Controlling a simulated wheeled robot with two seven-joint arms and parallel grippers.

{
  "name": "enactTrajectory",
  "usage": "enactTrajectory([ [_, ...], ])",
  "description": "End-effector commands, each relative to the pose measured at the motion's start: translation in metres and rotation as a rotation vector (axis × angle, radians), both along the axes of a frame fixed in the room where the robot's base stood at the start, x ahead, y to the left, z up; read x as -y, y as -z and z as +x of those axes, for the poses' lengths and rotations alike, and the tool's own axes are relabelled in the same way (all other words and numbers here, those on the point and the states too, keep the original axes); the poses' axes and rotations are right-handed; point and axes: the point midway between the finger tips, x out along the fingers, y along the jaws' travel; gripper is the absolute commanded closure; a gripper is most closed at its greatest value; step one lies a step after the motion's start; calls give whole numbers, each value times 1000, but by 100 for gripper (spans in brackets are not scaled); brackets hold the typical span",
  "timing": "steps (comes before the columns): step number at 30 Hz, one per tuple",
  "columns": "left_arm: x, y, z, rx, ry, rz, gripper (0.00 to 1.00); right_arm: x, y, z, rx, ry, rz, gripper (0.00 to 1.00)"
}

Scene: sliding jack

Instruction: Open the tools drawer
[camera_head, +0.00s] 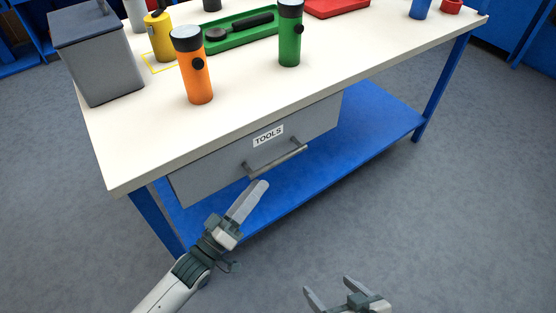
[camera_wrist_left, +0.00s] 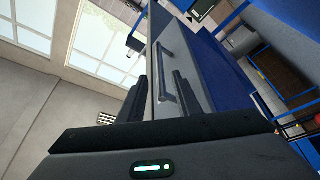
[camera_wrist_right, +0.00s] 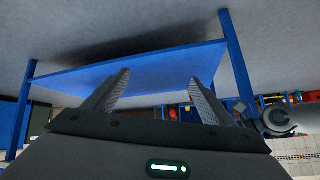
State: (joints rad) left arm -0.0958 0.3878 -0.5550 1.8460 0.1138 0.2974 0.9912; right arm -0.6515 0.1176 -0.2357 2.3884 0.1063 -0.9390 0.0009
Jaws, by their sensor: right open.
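The grey tools drawer (camera_head: 215,165) hangs under the white tabletop and looks closed, with a "TOOLS" label (camera_head: 268,136) on its front. Its grey bar handle (camera_head: 275,159) runs along the front below the label. My left gripper (camera_head: 256,190) is just in front of and below the handle in the head view. In the left wrist view its two fingers (camera_wrist_left: 163,98) are apart, with the handle (camera_wrist_left: 166,75) seen ahead between them; nothing is held. My right gripper (camera_head: 335,288) is open and empty, low and away from the table; its spread fingers show in the right wrist view (camera_wrist_right: 160,85).
The white workbench (camera_head: 125,150) carries a grey bin (camera_head: 100,65), an orange flashlight (camera_head: 198,75), a green flashlight (camera_head: 289,40), a yellow flashlight (camera_head: 160,40) and a green tray (camera_head: 265,38). A blue lower shelf (camera_head: 370,135) lies beneath. The floor in front is clear.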

Motion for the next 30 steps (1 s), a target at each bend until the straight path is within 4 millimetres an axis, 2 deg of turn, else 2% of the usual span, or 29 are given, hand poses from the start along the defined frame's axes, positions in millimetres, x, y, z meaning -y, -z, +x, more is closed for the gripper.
enactTrajectory([
  [9, 34, -16, 45, 2, 0, 0, 69, -2, -2, 4, 24, 0, 5, 23],
  [15, 50, -23, 65, 1, 0, 1, 69, -4, -6, 7, 48, 0, 11, 23],
  [21, 57, -26, 74, 0, 0, 0, 69, -5, -7, 9, 60, 1, 14, 23],
  [30, 58, -27, 76, -1, 0, 2, 69, -4, -8, 9, 64, -1, 13, 23],
])
